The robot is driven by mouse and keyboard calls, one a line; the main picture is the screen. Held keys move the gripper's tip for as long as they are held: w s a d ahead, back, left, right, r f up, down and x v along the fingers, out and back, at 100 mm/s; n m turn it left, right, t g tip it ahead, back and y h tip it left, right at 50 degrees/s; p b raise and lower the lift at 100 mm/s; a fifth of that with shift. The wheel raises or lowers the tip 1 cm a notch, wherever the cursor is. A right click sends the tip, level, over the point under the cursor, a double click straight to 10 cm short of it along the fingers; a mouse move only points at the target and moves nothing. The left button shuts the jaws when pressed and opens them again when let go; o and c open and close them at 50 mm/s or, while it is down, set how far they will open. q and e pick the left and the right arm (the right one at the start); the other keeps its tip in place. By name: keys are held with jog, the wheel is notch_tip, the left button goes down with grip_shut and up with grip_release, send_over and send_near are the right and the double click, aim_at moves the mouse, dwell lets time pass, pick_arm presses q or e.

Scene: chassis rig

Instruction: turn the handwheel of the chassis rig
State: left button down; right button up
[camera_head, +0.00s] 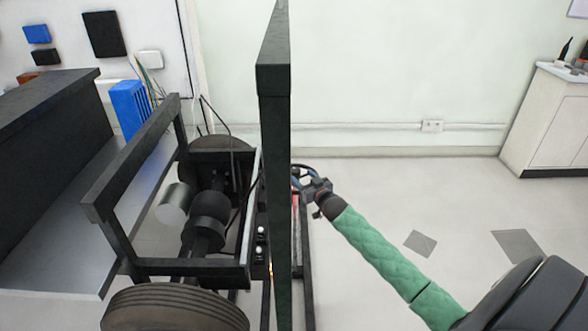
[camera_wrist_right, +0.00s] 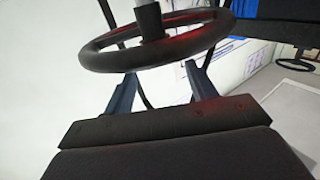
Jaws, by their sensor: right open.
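The handwheel (camera_wrist_right: 110,61) is a dark ring with a central hub and shaft, in the upper part of the right wrist view. My right gripper (camera_wrist_right: 164,80) has its two fingers apart, one toward each side of the wheel's near rim. Nothing is clamped between them, and I cannot tell whether they touch the rim. In the head view my right gripper (camera_head: 306,185) is at the end of the green-sleeved arm, just right of the dark post. The wheel is mostly hidden there by the post and gripper. My left gripper is not in view.
The chassis rig (camera_head: 136,165) has a dark frame, axle parts and tyres left of the tall dark post (camera_head: 275,150). A dark bench (camera_head: 50,120) stands far left. A white cabinet (camera_head: 548,120) is at the right. The floor right of my arm is mostly clear.

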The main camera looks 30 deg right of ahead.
aim_at(298, 173)
jog(key=w, duration=0.4)
jog(key=shift+f, duration=0.15)
jog(key=shift+w, duration=1.1)
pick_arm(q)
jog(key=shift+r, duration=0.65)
pick_arm(e)
jog(key=shift+c, duration=0.3)
